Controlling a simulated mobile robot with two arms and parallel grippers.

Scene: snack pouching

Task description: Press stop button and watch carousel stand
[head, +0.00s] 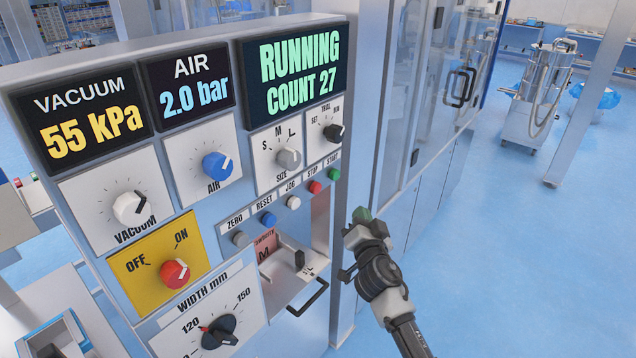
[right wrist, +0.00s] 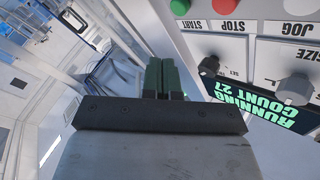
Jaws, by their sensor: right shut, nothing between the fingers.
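The red stop button (head: 315,187) sits on the control panel under the STOP label, between the white jog button (head: 293,202) and the green start button (head: 334,174). The display (head: 292,70) reads RUNNING, COUNT 27. My right gripper (head: 362,214) is to the right of and below the buttons, apart from them. Its green fingers (right wrist: 166,78) are shut and empty. My left gripper is not in view. The carousel is not clearly seen.
The panel also carries a blue reset button (head: 268,220), a vacuum knob (head: 130,208), an air knob (head: 217,165) and a red on/off knob (head: 175,273). A glass-doored cabinet (head: 430,90) stands right of the panel. Blue floor (head: 520,250) is open at the right.

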